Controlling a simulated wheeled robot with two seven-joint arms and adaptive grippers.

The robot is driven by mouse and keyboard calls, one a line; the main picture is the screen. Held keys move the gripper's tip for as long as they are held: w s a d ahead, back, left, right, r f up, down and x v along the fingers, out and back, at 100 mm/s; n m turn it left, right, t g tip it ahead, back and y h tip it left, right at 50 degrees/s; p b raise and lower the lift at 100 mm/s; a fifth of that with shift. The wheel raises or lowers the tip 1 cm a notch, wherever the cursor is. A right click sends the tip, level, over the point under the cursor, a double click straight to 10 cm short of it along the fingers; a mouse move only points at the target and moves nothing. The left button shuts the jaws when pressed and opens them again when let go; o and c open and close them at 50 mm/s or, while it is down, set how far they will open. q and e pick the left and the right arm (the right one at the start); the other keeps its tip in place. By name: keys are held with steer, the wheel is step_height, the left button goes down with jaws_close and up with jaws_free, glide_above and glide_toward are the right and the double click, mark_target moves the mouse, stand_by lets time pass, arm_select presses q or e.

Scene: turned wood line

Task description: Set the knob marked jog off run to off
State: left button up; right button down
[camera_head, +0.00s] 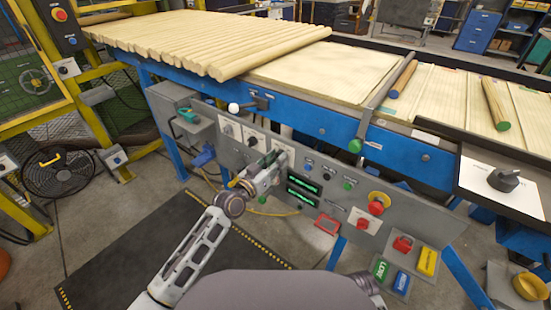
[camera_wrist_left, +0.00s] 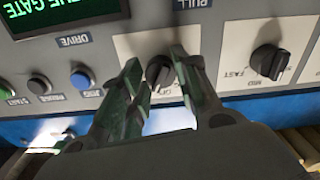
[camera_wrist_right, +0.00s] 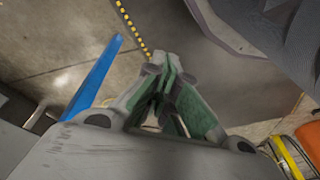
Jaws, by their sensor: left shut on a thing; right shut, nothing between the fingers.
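The black knob (camera_wrist_left: 158,72) sits on a white plate in the left wrist view. Part of its lettering shows below it; the rest is hidden by my fingers. My left gripper (camera_wrist_left: 156,62) has one finger on each side of the knob and is shut on it. Which mark the knob points to is not clear. In the head view my left gripper (camera_head: 271,163) is at the grey control panel (camera_head: 330,180) and covers the knob. My right gripper (camera_wrist_right: 163,64) is shut and empty in the right wrist view, above the floor, away from the panel.
A second black knob (camera_wrist_left: 268,60) marked FAST and MID is beside it. A blue button (camera_wrist_left: 82,79) and other buttons are on the other side. Green displays (camera_head: 303,188) and a red emergency button (camera_head: 377,206) are farther along the panel. Wooden rods (camera_head: 210,40) lie above.

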arm_select(q)
steer(key=shift+n+p, duration=1.05)
steer(key=shift+n, duration=1.85)
arm_select(e)
steer(key=shift+g, duration=0.3)
steer(key=shift+s+d+f, duration=0.15)
steer(key=shift+f, duration=0.55)
steer(key=shift+s+d+f, duration=0.15)
steer(key=shift+f, duration=0.55)
steer(key=shift+s+d+f, duration=0.15)
steer(key=shift+f, duration=0.55)
arm_select(q)
steer(key=o, duration=1)
steer(key=shift+s, duration=0.15)
steer(key=shift+v, duration=5.9)
steer(key=shift+f, duration=0.1)
